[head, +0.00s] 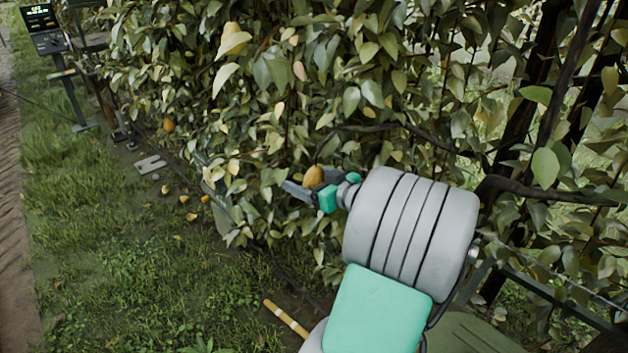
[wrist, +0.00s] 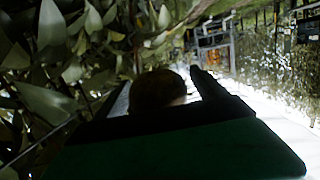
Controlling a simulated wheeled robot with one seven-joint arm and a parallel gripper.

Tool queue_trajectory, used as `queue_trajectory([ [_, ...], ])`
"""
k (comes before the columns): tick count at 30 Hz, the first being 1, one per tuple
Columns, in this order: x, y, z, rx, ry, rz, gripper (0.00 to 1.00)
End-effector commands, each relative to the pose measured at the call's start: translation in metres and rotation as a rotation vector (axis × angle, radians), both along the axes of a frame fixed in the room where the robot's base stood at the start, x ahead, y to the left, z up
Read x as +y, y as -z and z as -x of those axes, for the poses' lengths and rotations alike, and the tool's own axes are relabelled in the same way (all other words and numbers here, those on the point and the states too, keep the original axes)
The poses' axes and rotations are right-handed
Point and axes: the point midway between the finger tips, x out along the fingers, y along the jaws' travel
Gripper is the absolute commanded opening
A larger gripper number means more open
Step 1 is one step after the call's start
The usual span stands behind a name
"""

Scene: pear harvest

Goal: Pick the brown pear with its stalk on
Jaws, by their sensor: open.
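A brown pear (head: 314,177) hangs low at the front of the leafy hedge in the head view, right at my gripper (head: 303,189). My gripper is open, with grey fingers pointing left into the leaves. In the wrist view the pear (wrist: 158,90) is a dark rounded shape just beyond the green palm.
Dense leaves and branches surround my gripper. Another pear (head: 168,125) hangs farther left, and a yellowish one (head: 232,38) higher up. Several fallen fruits (head: 191,217) lie on the grass. A post with a display (head: 45,28) stands at the far left. The grass (head: 100,230) at left is open.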

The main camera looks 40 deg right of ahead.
Motion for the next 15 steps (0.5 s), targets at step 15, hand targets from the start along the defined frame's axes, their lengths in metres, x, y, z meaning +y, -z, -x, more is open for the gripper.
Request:
queue_trajectory([
  [15,-0.0009,-0.0001,0.0011,0.000,0.002,-0.001,0.47],
])
